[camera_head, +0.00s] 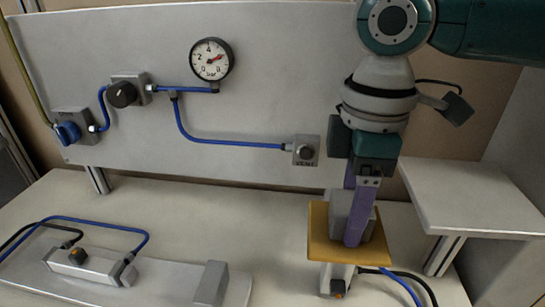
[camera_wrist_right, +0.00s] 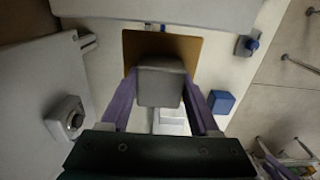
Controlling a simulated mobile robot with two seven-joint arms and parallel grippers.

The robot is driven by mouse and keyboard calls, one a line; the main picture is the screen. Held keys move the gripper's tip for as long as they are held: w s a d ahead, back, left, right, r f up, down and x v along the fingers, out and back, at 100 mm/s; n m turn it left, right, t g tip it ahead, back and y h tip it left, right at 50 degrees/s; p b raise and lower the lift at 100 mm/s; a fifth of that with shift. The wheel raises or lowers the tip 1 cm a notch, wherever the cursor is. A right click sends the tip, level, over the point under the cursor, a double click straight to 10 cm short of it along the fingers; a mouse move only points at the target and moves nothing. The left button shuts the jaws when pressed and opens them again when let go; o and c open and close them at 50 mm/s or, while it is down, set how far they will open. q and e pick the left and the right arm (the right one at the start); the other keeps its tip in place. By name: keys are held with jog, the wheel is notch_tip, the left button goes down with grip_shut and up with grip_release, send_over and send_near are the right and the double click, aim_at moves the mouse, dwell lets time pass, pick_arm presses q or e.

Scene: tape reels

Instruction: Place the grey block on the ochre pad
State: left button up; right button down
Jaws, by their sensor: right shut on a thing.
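The grey block (camera_head: 339,212) is between the purple fingers of my right gripper (camera_head: 357,236), which is shut on it. The block stands upright over the ochre pad (camera_head: 320,247); I cannot tell whether its underside touches the pad. In the right wrist view the block (camera_wrist_right: 160,84) sits between both fingers of the gripper (camera_wrist_right: 159,92), with the ochre pad (camera_wrist_right: 131,50) behind it. The fingers and block hide part of the pad. My left gripper is not in view.
A panel (camera_head: 270,100) with a gauge (camera_head: 212,59), knobs and blue hoses stands behind. A raised shelf (camera_head: 470,195) is right of the pad. A cylinder unit (camera_head: 90,265) and a grey upright stop (camera_head: 210,284) are at left. The table (camera_head: 240,220) between is clear.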

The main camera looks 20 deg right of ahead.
jog(key=shift+c, duration=0.6)
grip_release()
jog(key=shift+f, duration=0.1)
notch_tip(320, 180, up, 12)
jog(key=s+a+f+m+t+y, duration=0.25)
jog(key=s+a+f, duration=0.35)
jog(key=a+f, duration=0.5)
jog(key=s+d+f+m+t+h, duration=0.1)
jog(key=s+d+f+m+h, duration=0.1)
jog(key=s+d+f+m, duration=0.2)
jog(key=s+d+m, duration=0.3)
jog(key=s+d, duration=0.1)
jog(key=s, duration=0.2)
